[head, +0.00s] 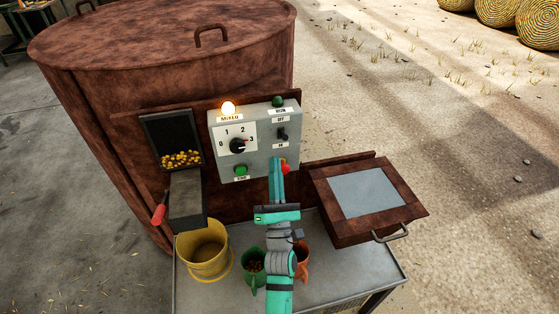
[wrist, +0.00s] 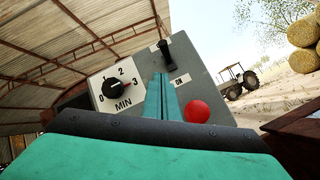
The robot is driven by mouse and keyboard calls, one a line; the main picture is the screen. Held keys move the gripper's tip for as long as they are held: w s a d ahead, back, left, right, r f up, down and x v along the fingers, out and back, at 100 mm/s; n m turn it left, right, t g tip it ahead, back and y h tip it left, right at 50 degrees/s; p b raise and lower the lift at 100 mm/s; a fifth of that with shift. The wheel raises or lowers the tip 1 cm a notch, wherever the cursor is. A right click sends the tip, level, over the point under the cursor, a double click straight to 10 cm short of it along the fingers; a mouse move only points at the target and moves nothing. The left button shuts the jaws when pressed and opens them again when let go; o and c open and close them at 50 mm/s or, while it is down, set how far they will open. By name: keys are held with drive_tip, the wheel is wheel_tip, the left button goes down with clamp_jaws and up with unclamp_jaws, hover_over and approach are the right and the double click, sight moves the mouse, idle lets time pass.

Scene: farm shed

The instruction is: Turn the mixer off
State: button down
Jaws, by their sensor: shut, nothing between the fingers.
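The mixer (head: 90,90) is a large rust-brown drum with a lid. On its front is a grey control box (head: 219,137). The box has a black dial (head: 237,146), a black toggle switch (head: 283,133) between two labels, a green button (head: 241,171) and a red button (head: 286,169). The wrist view shows the red button (wrist: 197,111) just right of my fingertips. My gripper (head: 276,160) is shut and empty, in front of the box's lower right; I cannot tell whether it touches.
A chute with yellow grain (head: 181,158) and a red-handled lever (head: 158,214) are on the left. A yellow bucket (head: 205,250), a green cup (head: 253,268) and an orange cup (head: 302,261) stand on the metal table (head: 345,262). A brown hatch (head: 405,208) with a handle juts out right.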

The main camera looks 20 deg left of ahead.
drive_tip(key=s+d+r, duration=0.2)
drive_tip(key=s+d, duration=0.2)
drive_tip(key=s, duration=0.5)
idle(0.4)
drive_tip(key=s+d+f+m+g+h, duration=0.2)
drive_tip(key=s+d+f+m, duration=0.3)
drive_tip(key=s+m, duration=0.5)
drive_tip(key=s+d+f+m+g+h, duration=0.3)
drive_tip(key=s+d+f+m, duration=0.3)
drive_tip(key=s+m, duration=0.5)
drive_tip(key=s+d+f+m+g+h, duration=0.2)
drive_tip(key=s+d+f+m+h, duration=0.3)
drive_tip(key=s+f+m, duration=0.3)
drive_tip(key=s+m, duration=0.2)
drive_tip(key=m, duration=0.2)
drive_tip(key=shift+s+d+f+g, duration=0.15)
drive_tip(key=shift+s+f+g, duration=0.15)
drive_tip(key=shift+s+f, duration=0.1)
